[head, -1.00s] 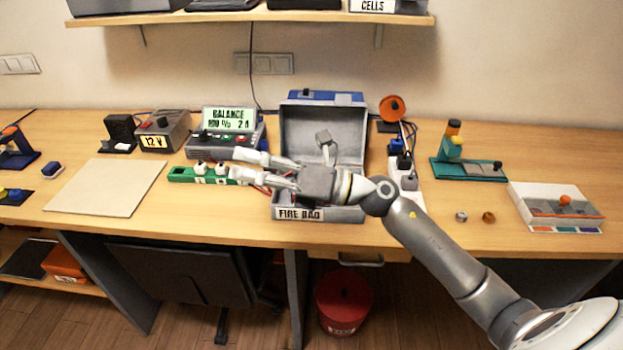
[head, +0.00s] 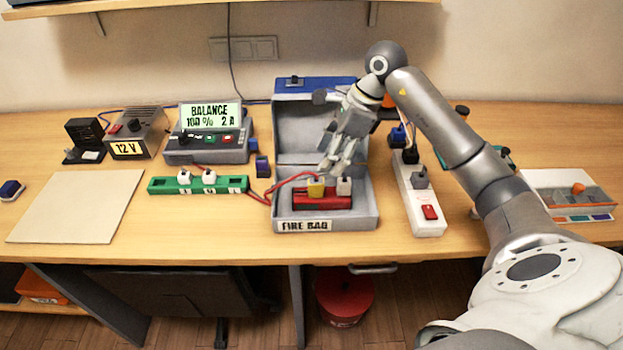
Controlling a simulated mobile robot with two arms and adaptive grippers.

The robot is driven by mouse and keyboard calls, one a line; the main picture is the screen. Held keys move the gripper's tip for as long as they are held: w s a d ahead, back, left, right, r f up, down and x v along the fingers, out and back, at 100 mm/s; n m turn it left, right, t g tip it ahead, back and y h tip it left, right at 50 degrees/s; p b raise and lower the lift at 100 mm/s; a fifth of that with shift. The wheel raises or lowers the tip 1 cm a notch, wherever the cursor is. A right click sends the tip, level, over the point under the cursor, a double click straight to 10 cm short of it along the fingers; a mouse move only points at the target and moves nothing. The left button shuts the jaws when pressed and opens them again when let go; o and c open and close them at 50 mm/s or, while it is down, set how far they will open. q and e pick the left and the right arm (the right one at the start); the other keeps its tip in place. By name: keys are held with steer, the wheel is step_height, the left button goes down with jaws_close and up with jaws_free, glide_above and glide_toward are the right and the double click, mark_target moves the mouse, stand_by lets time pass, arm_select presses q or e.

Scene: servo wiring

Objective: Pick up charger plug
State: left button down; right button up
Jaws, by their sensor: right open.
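An open grey case marked FIRE BAG (head: 365,212) stands at the middle front of the table. In it lies a red battery block (head: 322,201) with a yellow plug (head: 316,188) and a whitish plug (head: 344,186) on top; red leads run left from it. I cannot tell which plug is the charger plug. My right gripper (head: 338,168) is open and points down into the case, with its fingertips just above and behind the two plugs. Whether they touch a plug is unclear. My left gripper is not in view.
A white power strip (head: 427,215) with several plugs stands right of the case. A green balance board (head: 165,185), a charger with a BALANCE screen (head: 210,117) and a 12 V supply (head: 128,149) stand left. A pale mat (head: 75,205) lies bare.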

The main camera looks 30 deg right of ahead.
mark_target(317, 180)
steer(key=x, duration=0.3)
steer(key=shift+s+a+f+p, duration=0.1)
steer(key=shift+s+a+p, duration=0.05)
steer(key=shift+p, duration=0.15)
steer(key=shift+a+f, duration=0.1)
steer(key=shift+f, duration=0.15)
steer(key=shift+w+a+f+p, duration=0.1)
steer(key=shift+w+f+p, duration=0.15)
steer(key=shift+f+p, duration=0.15)
steer(key=p+x, duration=0.1)
steer(key=x, duration=0.2)
steer(key=shift+f, duration=0.1)
steer(key=shift+w+a+f+p, duration=0.1)
steer(key=shift+a+f+p, duration=0.05)
steer(key=shift+f+p, duration=0.2)
steer(key=shift+f, duration=0.1)
steer(key=shift+c, duration=1.3)
steer(key=c, duration=0.8)
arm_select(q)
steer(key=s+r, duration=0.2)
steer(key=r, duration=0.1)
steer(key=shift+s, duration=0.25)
arm_select(e)
steer(key=shift+c, duration=0.2)
